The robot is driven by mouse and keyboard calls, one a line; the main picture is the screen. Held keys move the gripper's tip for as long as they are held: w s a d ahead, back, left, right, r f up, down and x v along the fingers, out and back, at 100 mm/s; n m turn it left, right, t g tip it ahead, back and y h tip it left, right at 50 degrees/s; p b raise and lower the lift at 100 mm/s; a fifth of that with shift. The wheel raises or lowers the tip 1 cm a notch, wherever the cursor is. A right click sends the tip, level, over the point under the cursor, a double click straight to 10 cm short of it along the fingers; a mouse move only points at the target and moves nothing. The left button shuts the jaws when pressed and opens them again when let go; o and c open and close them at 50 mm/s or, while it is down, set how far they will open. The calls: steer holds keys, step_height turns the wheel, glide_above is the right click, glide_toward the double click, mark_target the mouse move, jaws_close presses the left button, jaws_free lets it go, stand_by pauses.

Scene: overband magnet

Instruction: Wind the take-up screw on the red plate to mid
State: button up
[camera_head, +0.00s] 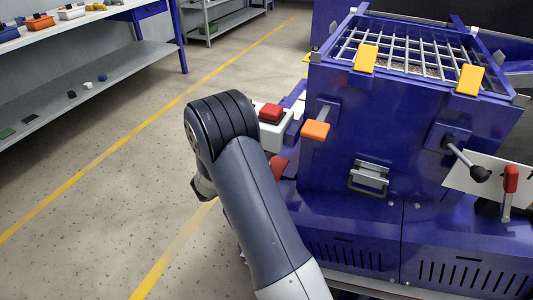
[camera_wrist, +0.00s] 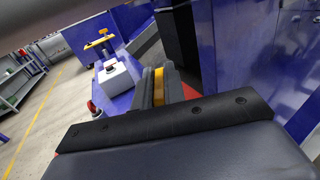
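The red plate (camera_head: 279,167) shows as a small red piece low on the left side of the blue machine, partly covered by my arm. In the wrist view a red patch (camera_wrist: 189,92) shows just right of my fingers; I cannot tell if it is the same plate. My gripper (camera_wrist: 160,82) points ahead with its two dark fingers close together. A yellow strip shows between the fingers; I cannot tell if it is a held part or part of the gripper. In the head view my arm hides the fingers. I cannot make out the take-up screw.
The blue machine (camera_head: 385,130) fills the right, with orange tabs, a black-knobbed lever (camera_head: 467,161) and a red-handled lever (camera_head: 510,185). A pale box with a red top (camera_head: 270,114) stands beside my arm. Shelves (camera_head: 85,82) stand at left; the floor between is clear.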

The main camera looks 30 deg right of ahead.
jaws_close()
steer(key=shift+g, duration=0.3)
steer(key=m+g+p, duration=0.1)
steer(key=m+g, duration=0.1)
steer(key=g, duration=0.1)
steer(key=shift+r, duration=0.1)
steer(key=shift+m+g+p, duration=0.6)
steer(key=shift+m+g, duration=0.8)
steer(key=shift+g, duration=0.6)
steer(key=o, duration=0.5)
jaws_free()
steer(key=shift+a, duration=0.15)
steer(key=p+v, duration=0.1)
steer(key=v, duration=0.9)
steer(key=shift+w+a+p, duration=0.1)
steer(key=shift+a+p, duration=0.2)
steer(key=shift+p, duration=0.05)
